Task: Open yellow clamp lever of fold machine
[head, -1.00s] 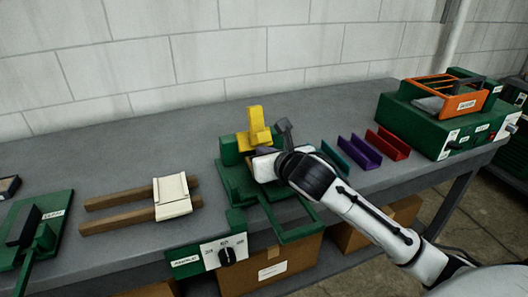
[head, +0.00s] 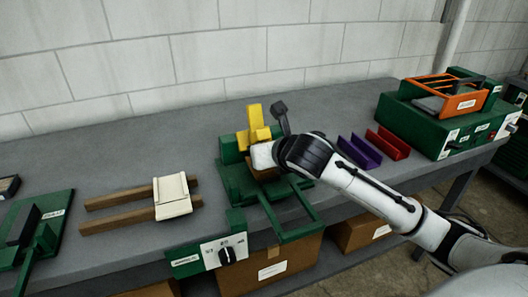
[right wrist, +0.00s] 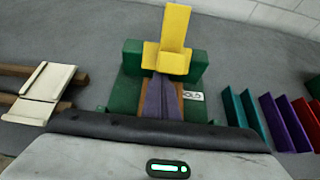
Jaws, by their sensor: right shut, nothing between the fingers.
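The fold machine is green (head: 230,180) and stands on the bench with a dial panel (head: 208,255) at its front. Its yellow clamp lever (head: 255,116) stands up at the back of the machine; it also shows in the right wrist view (right wrist: 175,28), above a yellow block. My right gripper (head: 263,156) is just in front of the lever, over the machine; its fingers are hidden in the head view. In the right wrist view its grey fingers (right wrist: 161,84) are shut and empty, pointing at the yellow block. Contact cannot be told. My left gripper is out of view.
Teal (right wrist: 243,110), purple (head: 359,151) and red (head: 388,142) channels lie to the right of the machine. A cream piece on wooden bars (head: 172,196) lies left. A green and orange machine (head: 440,115) stands at the far right. The bench behind is clear.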

